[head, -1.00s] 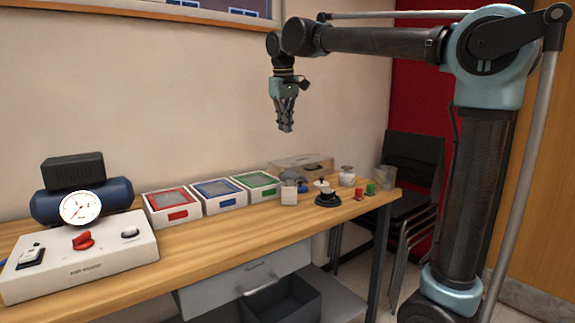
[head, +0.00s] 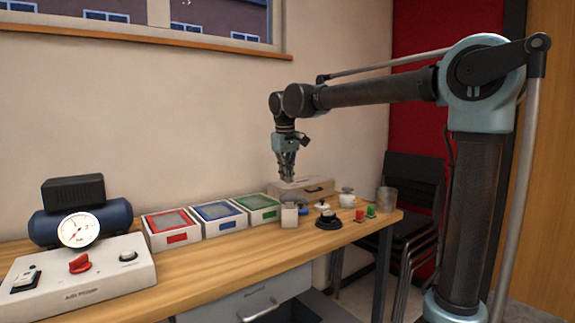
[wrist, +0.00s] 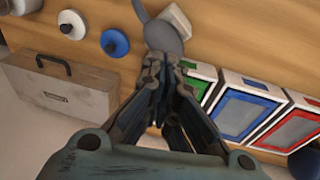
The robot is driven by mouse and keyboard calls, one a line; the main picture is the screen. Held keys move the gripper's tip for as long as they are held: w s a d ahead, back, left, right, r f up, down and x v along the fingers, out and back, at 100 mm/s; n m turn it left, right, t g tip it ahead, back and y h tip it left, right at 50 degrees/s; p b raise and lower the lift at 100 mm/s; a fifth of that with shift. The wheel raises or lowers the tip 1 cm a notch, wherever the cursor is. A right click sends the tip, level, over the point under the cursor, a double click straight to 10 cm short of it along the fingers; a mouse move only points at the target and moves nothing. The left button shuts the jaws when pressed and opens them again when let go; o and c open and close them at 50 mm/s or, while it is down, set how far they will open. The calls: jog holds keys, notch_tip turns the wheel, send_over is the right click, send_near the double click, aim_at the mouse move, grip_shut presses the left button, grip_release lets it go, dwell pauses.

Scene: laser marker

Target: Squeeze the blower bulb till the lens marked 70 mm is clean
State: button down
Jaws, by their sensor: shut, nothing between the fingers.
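My gripper (head: 287,178) points down with its fingers together and empty, above the back of the bench near the wooden case. In the wrist view the fingertips (wrist: 160,66) are just below a grey rounded body with a thin stem (wrist: 165,38), which looks like the blower bulb. The fingers look apart from it, but depth is hard to judge. It lies against a pale block (wrist: 178,20). A blue-rimmed disc with a dark knob (wrist: 115,42) and a white round piece (wrist: 72,24) are to its left. No 70 mm marking is readable, so I cannot tell which thing is that lens.
Red (head: 172,230), blue (head: 218,217) and green (head: 256,208) trays line the bench. The wooden case (wrist: 60,92) stands behind. A gauge unit (head: 79,229) and control box (head: 80,275) are at left. A black-based piece (head: 329,222) and a glass (head: 387,199) are at right.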

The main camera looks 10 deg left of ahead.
jog(key=shift+w+f, duration=0.2)
jog(key=shift+f, duration=0.75)
jog(key=shift+w+f, duration=0.2)
jog(key=shift+f, duration=0.75)
jog(key=shift+f, duration=0.9)
notch_tip(320, 180, up, 14)
jog(key=s, duration=0.2)
jog(key=shift+s+d+f, duration=0.15)
jog(key=shift+s, duration=0.2)
